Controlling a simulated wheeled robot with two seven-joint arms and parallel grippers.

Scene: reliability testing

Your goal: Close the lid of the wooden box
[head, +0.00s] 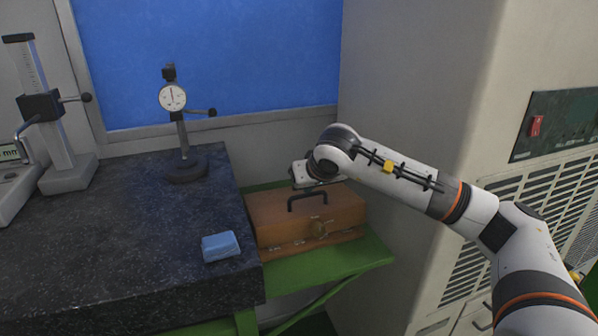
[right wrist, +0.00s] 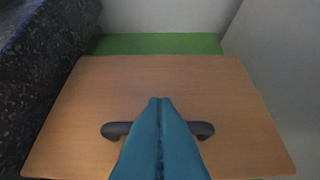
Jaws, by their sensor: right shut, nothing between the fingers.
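The wooden box (head: 280,232) sits on a green shelf beside the dark stone table. Its lid (head: 265,204) is down over the base and looks closed; I cannot tell whether a thin gap is left. The lid has a black handle (head: 291,203), and a metal latch (head: 320,229) shows at the front. My right gripper (right wrist: 160,100) is shut and empty, above the lid (right wrist: 165,75). Its fingers overlap the middle of the handle (right wrist: 115,130) in the right wrist view; contact cannot be told. In the head view its fingers are hidden behind the wrist. My left gripper is out of view.
The stone table (head: 120,240) bears a blue block (head: 221,247), a dial gauge stand (head: 173,98) and a height gauge (head: 45,105). The green shelf (head: 345,262) juts out under the box. A large beige cabinet (head: 420,90) stands close on the right.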

